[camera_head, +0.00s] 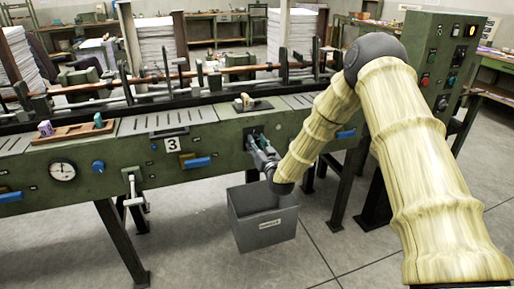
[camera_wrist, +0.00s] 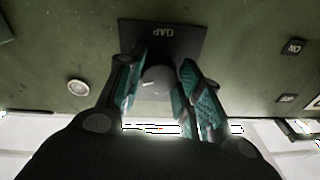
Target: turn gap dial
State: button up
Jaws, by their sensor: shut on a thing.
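The gap dial (camera_wrist: 157,78) is a grey round knob with a light pointer mark, set on a dark square plate (camera_wrist: 163,34) lettered GAP, which appears upside down in the wrist view. My gripper (camera_wrist: 160,90) has its teal-padded fingers on either side of the dial, shut on it. In the head view my gripper (camera_head: 260,150) reaches the front panel of the green machine (camera_head: 225,150), right of the number 3 plate. There the dial is mostly hidden behind my fingers.
A grey bin (camera_head: 262,228) stands on the floor below my gripper. Blue handles (camera_head: 198,163) and a blue knob (camera_head: 98,166) are on the panel to the left. A control cabinet (camera_head: 440,65) stands at the right. In the wrist view, a round light fitting (camera_wrist: 78,87) is left of the dial.

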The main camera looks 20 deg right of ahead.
jog(key=m+h+b, duration=0.1)
jog(key=m+b, duration=0.1)
jog(key=m, duration=0.5)
jog(key=shift+a+b, duration=0.1)
jog(key=shift+b, duration=0.2)
dwell(0.3)
jog(key=o, duration=1)
jog(key=shift+s, duration=0.1)
jog(key=s, duration=0.4)
jog(key=s+f, duration=0.1)
jog(key=s, duration=0.6)
jog(key=shift+s+f, duration=0.25)
jog(key=shift+s, duration=0.15)
